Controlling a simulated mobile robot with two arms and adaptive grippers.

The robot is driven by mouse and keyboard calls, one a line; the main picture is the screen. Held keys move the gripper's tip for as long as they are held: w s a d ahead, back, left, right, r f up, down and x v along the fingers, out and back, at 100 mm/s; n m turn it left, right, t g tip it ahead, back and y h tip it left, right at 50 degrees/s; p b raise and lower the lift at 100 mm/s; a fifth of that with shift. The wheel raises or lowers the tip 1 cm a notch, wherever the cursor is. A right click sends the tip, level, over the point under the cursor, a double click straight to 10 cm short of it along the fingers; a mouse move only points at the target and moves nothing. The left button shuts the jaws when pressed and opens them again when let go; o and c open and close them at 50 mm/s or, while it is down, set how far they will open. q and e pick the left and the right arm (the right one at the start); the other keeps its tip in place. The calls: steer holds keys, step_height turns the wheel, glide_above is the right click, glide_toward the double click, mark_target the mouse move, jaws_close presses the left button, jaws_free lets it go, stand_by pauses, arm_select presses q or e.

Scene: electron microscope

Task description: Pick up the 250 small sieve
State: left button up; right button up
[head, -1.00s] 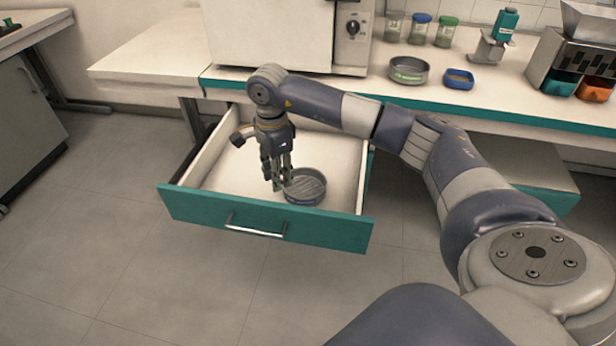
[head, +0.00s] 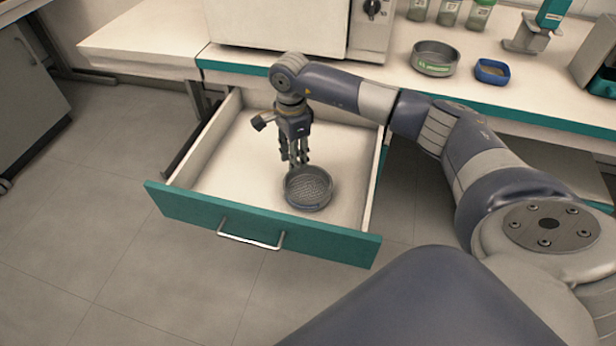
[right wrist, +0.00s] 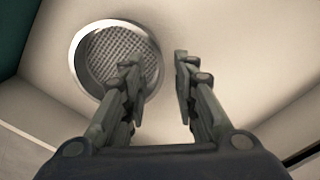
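A small round grey sieve (head: 308,189) with a mesh bottom lies in the open drawer, near its front right. It also shows in the right wrist view (right wrist: 88,35), up and left of the fingers. Another round metal sieve with a green label (head: 434,59) stands on the counter; I cannot read a number on either one. My right gripper (head: 296,163) points down into the drawer just behind the small sieve. In the right wrist view its fingers (right wrist: 158,72) are apart with nothing between them, and the left finger overlaps the sieve's rim. My left gripper is not in view.
The drawer (head: 215,150) has a teal front with a metal handle (head: 250,238), and its left part is bare. On the counter are a blue dish (head: 492,71), several jars and a teal device (head: 540,28). The floor in front is clear.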

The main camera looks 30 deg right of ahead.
mark_target(308, 189)
steer(key=f, duration=0.3)
steer(key=shift+s+d+f+b, duration=0.2)
steer(key=shift+d+f+b, duration=0.1)
steer(key=shift+f, duration=0.1)
steer(key=shift+w+f, duration=0.1)
steer(key=shift+f, duration=0.5)
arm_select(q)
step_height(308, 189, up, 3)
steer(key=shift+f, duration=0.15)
arm_select(e)
jaws_close()
